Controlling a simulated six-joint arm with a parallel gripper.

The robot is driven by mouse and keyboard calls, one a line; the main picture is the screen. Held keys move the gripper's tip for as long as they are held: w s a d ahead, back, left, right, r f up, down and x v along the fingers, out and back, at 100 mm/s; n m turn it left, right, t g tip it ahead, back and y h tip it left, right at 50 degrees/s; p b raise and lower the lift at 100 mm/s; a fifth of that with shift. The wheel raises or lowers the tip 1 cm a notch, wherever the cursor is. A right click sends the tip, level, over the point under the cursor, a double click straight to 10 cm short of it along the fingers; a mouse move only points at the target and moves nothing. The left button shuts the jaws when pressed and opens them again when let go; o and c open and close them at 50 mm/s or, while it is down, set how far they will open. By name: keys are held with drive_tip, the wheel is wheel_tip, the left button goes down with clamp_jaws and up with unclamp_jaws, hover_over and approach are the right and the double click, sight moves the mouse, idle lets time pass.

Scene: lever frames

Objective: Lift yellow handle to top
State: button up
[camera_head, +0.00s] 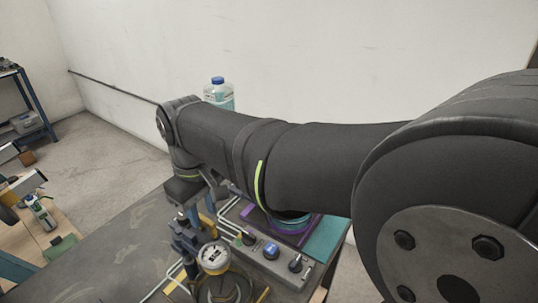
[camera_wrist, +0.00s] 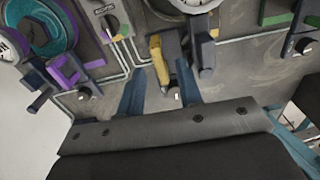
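The yellow handle (camera_wrist: 160,62) shows in the wrist view, just above the middle, as a short tapered yellow grip on a grey panel (camera_wrist: 230,75). My gripper (camera_wrist: 160,70) is open, with one bluish finger to the left of the handle and one to the right. Gaps show between the handle and both fingers, so I see no grip on it. How deep the handle sits between the fingers is hard to tell. In the head view my arm hides most of the panel, and I cannot make out the handle clearly there.
A round gauge (camera_head: 213,257) and a grey box with knobs (camera_head: 270,252) stand near the gripper. A bottle (camera_head: 219,92) is behind my arm. In the wrist view, a purple lever (camera_wrist: 68,72) lies left and a green bar (camera_wrist: 276,19) right. Pipes run along the panel.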

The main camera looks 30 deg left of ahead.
sight(205, 218)
wheel_tip(205, 218, up, 17)
drive_tip(key=shift+r, duration=0.15)
idle(1.0)
wheel_tip(205, 218, down, 18)
drive_tip(key=shift+r, duration=0.1)
idle(0.5)
drive_tip(key=shift+f, duration=1.5)
wheel_tip(205, 218, up, 16)
drive_tip(key=s+d+m, duration=0.2)
drive_tip(key=m, duration=1.2)
drive_tip(key=shift+s+f, duration=0.25)
drive_tip(key=shift+s, duration=0.15)
idle(0.9)
